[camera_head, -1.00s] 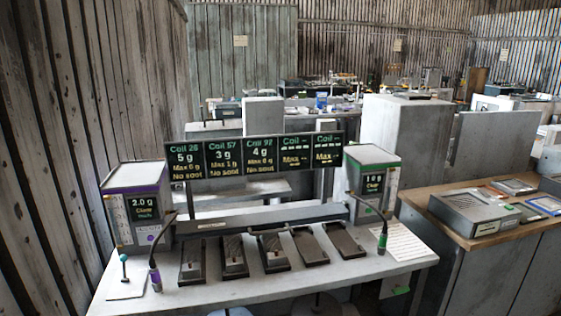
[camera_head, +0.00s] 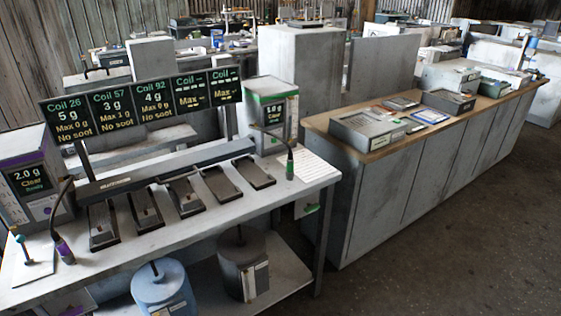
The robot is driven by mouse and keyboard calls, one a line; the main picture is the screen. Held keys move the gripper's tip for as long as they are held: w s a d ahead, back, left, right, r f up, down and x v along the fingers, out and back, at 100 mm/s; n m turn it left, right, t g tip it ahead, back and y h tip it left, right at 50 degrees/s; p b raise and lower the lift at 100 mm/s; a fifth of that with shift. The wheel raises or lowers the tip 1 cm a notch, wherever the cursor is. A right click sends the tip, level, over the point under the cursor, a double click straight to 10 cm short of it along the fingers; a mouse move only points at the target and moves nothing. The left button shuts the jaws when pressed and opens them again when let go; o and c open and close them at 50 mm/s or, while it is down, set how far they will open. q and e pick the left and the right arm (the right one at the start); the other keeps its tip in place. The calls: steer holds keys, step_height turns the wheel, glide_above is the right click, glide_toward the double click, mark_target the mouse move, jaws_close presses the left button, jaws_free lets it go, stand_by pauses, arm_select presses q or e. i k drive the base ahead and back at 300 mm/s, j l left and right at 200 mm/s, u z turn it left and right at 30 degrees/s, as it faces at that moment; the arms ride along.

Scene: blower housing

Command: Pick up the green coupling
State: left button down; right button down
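What looks like the green coupling (camera_head: 289,170) is the green band at the end of a black hose. It stands near the right end of the grey bench (camera_head: 318,178), beside a white paper sheet (camera_head: 308,170). The hose arches down from the green-topped box (camera_head: 272,112). A similar hose end with a purple coupling (camera_head: 64,249) stands at the bench's left end. Neither of my grippers shows in this view.
Several dark trays (camera_head: 252,172) line the bench under a row of screens (camera_head: 156,101). A blue canister (camera_head: 163,290) and a grey canister (camera_head: 243,265) stand on the lower shelf. A wooden-topped counter (camera_head: 415,124) is to the right. The floor at the lower right is clear.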

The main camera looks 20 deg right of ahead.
mark_target(289, 173)
steer(key=i+l+z, duration=0.35)
steer(key=i+l, duration=0.25)
steer(key=i+l+z, duration=0.35)
steer(key=i+l, duration=0.25)
steer(key=i, duration=0.05)
